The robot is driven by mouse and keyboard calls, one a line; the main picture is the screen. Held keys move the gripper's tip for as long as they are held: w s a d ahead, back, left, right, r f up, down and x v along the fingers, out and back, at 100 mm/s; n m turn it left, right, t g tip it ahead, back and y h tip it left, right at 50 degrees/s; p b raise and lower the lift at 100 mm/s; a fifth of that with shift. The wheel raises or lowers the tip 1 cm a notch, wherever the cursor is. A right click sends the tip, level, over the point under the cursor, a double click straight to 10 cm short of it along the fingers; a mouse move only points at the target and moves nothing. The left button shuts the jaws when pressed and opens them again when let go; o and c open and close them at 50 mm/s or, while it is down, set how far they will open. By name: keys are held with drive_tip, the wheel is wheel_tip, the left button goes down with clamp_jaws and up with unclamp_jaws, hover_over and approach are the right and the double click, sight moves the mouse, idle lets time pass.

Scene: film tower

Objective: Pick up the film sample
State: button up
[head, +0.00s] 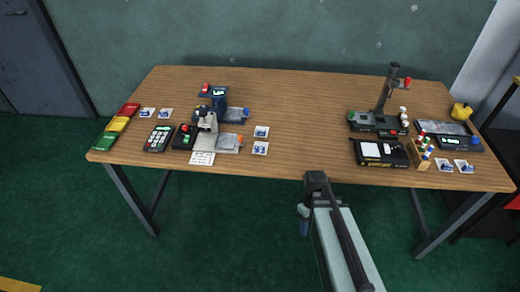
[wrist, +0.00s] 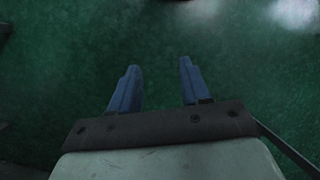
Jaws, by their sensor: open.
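Several small white squares with blue patches lie on the wooden table (head: 300,100), and they look like film samples. One pair, an upper square (head: 261,131) and a lower square (head: 260,148), lies right of the microscope. Another pair (head: 156,113) lies at the left, and a third pair (head: 455,166) at the right front. I cannot tell which one the task means. My gripper (head: 303,229) is in front of the table's front edge, apart from all of them. In the wrist view my gripper (wrist: 158,68) is open and empty, with two blue fingers over the green floor.
A microscope (head: 207,124) and a keypad device (head: 159,139) stand at the left. A dark stand (head: 384,98), a black box device (head: 380,152) and a rack of coloured vials (head: 422,153) stand at the right. The table's middle is clear.

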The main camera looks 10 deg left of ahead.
drive_tip(key=w+a+r+n+t, duration=0.15)
drive_tip(key=w+r, duration=0.25)
drive_tip(key=r, duration=0.5)
drive_tip(key=w+a+r+n+t, duration=0.1)
drive_tip(key=w+a+r+n, duration=0.25)
drive_tip(key=r, duration=0.45)
drive_tip(key=n+t+y, duration=0.2)
drive_tip(key=n+y, duration=0.3)
approach(258, 148)
drive_tip(key=shift+x, duration=4.35)
drive_tip(key=shift+w+d, duration=0.1)
drive_tip(key=shift+w, duration=0.05)
clamp_jaws()
